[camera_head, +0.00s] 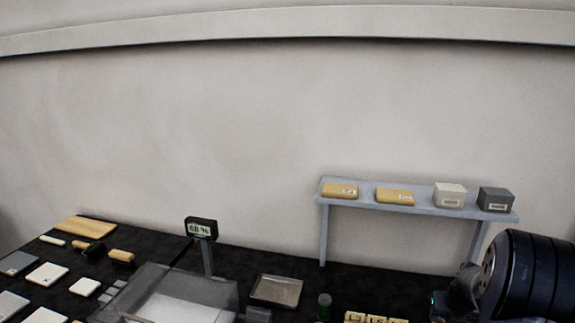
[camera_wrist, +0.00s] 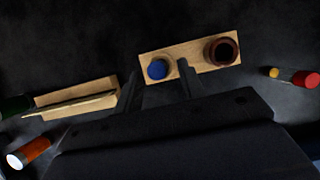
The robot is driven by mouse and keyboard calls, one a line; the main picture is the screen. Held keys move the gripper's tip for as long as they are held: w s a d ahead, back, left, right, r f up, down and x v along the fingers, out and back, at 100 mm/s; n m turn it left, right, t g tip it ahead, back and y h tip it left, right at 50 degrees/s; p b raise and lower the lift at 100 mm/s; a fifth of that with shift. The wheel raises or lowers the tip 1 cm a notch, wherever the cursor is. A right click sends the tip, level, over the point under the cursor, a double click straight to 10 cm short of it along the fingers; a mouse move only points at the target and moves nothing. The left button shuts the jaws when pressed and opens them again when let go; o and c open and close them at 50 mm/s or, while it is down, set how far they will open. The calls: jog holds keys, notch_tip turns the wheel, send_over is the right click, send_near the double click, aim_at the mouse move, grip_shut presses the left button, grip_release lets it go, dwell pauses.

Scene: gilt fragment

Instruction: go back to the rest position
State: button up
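In the wrist view my gripper (camera_wrist: 159,72) is open, with a clear gap between its two dark fingers. I see nothing held between them. Beyond the fingertips lies a pale wooden block (camera_wrist: 198,62) bearing a blue round piece (camera_wrist: 157,69) and a dark brown round pot (camera_wrist: 221,51). The blue piece shows between the fingertips; how far below them it is, I cannot tell. In the head view part of my arm shows at the lower right, and the gripper is out of that view.
A grey shelf (camera_head: 418,208) with small boxes stands at the back right. A display (camera_head: 201,227) stands behind a clear-walled case (camera_head: 190,285). Tiles (camera_head: 47,273) lie at left. In the wrist view, a wooden holder (camera_wrist: 75,97), an orange cylinder (camera_wrist: 34,150) and a red-yellow one (camera_wrist: 305,79) lie around.

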jog(key=shift+w+f, duration=0.15)
jog(key=shift+f, duration=0.6)
jog(key=shift+r, duration=1.7)
